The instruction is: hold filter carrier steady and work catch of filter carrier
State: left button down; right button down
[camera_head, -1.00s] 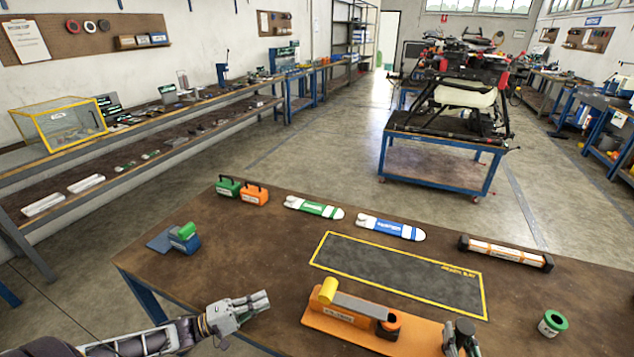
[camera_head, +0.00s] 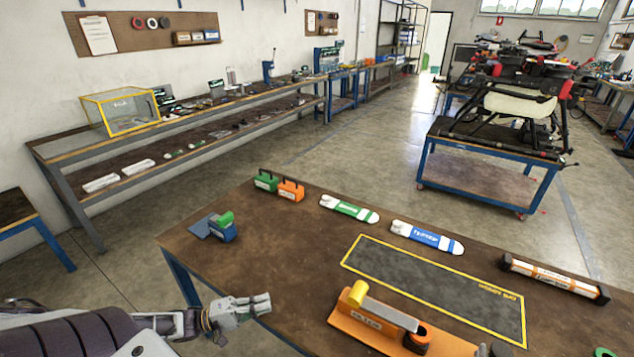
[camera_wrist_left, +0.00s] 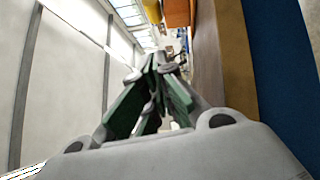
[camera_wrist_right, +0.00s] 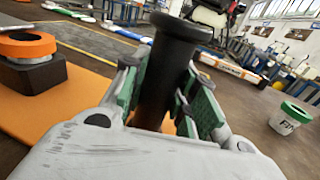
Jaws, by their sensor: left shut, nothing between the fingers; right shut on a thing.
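The filter carrier is an orange plate (camera_head: 350,325) on the near part of the table. A yellow cylinder (camera_head: 357,292) and a grey bar (camera_head: 388,312) are on it, and an orange ring on a dark block (camera_head: 416,338) stands near the bar's right end. In the right wrist view, my right gripper (camera_wrist_right: 165,100) is shut on a dark upright post (camera_wrist_right: 175,45) with a wider round top. The post's foot is hidden. My left gripper (camera_head: 264,303) is shut and empty, left of the plate and apart from it. Its green pads meet in the left wrist view (camera_wrist_left: 155,75).
A yellow-bordered dark mat (camera_head: 440,285) lies behind the plate. A white tub with a green rim (camera_wrist_right: 291,117) stands to the right. Green and blue-labelled tools, an orange-and-black bar (camera_head: 553,276) and small boxes (camera_head: 290,190) line the far side. The table's left part is mostly clear.

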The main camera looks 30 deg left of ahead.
pick_arm(q)
jog(key=shift+s, duration=0.1)
dwell(0.3)
jog(key=w+d+r+m+g+y, duration=0.2)
jog(key=w+d+r+m, duration=0.1)
jog(key=w+d+r, duration=0.3)
jog(key=shift+w+d+r, duration=0.25)
jog(key=shift+w+r, duration=0.35)
jog(key=shift+r, duration=0.2)
dwell(0.4)
jog(key=shift+x, duration=1.4)
dwell(0.3)
jog(key=shift+w+d+f, duration=0.3)
jog(key=shift+w+d, duration=0.55)
jog(key=shift+d, duration=0.6)
jog(key=shift+w+d+f, duration=0.3)
jog(key=shift+w+d, duration=0.6)
jog(key=shift+d, duration=0.6)
jog(key=shift+w+d+f, duration=0.3)
jog(key=shift+w+d, duration=0.55)
jog(key=shift+d, duration=0.6)
